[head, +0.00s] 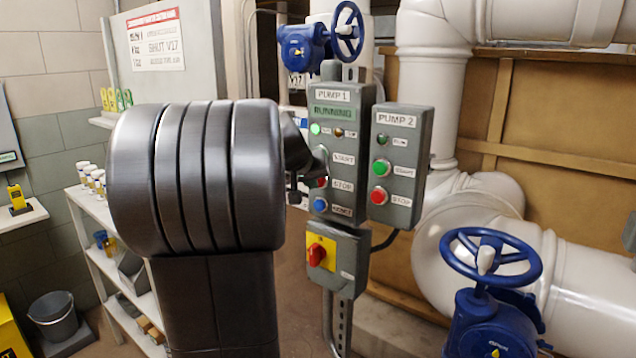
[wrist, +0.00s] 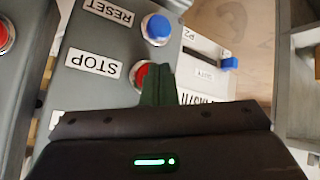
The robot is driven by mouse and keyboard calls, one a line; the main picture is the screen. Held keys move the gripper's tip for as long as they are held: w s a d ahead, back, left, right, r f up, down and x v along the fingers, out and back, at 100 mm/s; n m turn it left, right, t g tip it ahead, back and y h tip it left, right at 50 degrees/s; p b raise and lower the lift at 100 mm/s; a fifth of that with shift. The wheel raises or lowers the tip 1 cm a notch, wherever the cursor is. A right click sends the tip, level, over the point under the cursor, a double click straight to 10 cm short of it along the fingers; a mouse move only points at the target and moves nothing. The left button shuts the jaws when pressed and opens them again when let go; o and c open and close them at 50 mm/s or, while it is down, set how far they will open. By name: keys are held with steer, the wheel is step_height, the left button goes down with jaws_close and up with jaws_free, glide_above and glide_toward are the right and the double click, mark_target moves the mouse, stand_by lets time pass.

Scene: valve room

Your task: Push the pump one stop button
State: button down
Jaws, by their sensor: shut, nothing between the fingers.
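The grey pump one panel (head: 333,118) stands in the middle of the head view, its display reading RUNNING. Its red stop button (head: 322,182) is partly hidden by my gripper (head: 298,192). In the wrist view the panel is upside down, with the stop button (wrist: 140,76) next to its STOP label (wrist: 94,63). My gripper (wrist: 158,70) is shut and empty. Its fingertips overlap the right side of the button there; I cannot tell whether they touch it. The blue reset button (wrist: 157,28) is close by. My wrist hides the start button.
The pump 2 panel (head: 401,125) adjoins on the right with its own green and red buttons. A red rotary switch (head: 318,254) on a yellow plate sits below. Blue valve wheels (head: 347,32) and (head: 490,256) and white pipes are nearby. A shelf (head: 90,195) stands left.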

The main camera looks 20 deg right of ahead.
steer(key=shift+w+d, duration=0.25)
steer(key=shift+d, duration=0.05)
stand_by(0.4)
steer(key=shift+s+a, duration=0.1)
steer(key=shift+a, duration=0.05)
steer(key=shift+s+a+b, duration=0.35)
steer(key=shift+s+a, duration=0.1)
steer(key=shift+a, duration=0.1)
steer(key=shift+a, duration=0.1)
steer(key=s+a+b, duration=0.2)
steer(key=s+a, duration=0.1)
steer(key=shift+a, duration=0.35)
stand_by(0.3)
steer(key=shift+d, duration=0.1)
stand_by(0.4)
